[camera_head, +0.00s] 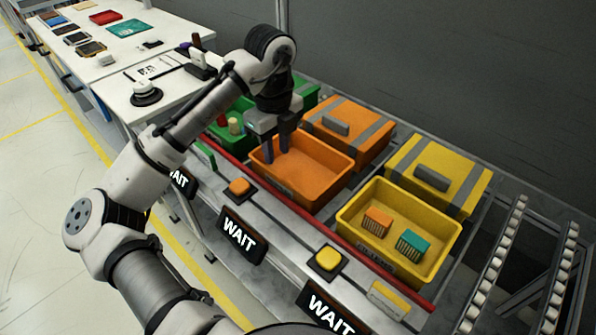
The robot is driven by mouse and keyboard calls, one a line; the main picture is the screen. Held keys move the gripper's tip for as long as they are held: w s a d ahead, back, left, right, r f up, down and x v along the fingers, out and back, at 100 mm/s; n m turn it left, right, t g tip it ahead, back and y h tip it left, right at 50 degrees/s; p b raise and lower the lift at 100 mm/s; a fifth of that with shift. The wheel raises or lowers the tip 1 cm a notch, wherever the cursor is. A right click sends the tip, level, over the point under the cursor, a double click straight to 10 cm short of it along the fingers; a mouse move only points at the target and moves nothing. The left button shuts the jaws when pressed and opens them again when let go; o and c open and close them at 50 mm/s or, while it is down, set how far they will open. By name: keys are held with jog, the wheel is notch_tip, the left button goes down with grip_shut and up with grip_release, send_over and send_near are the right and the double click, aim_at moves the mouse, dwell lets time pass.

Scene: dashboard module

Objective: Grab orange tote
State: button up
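The orange tote (318,172) is an open bin in the middle of the rack. It looks empty inside. My gripper (276,151) points down at the tote's back left corner. Its two fingers are apart, with a gap between them. Their tips overlap the back left rim in the picture. I cannot tell whether they touch the wall or hang above it. The gripper and wrist hide part of that rim.
A yellow tote (350,236) with orange and teal items stands to the right. A green tote (222,142) stands to the left. Behind are orange (352,120) and yellow (465,175) lidded boxes. A red rail (262,178) and WAIT signs (240,237) run along the front.

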aim_at(279, 178)
jog(key=shift+s+f, duration=0.15)
jog(key=shift+f, duration=2.1)
jog(key=shift+s+f, duration=0.15)
jog(key=shift+f, duration=2.1)
grip_shut()
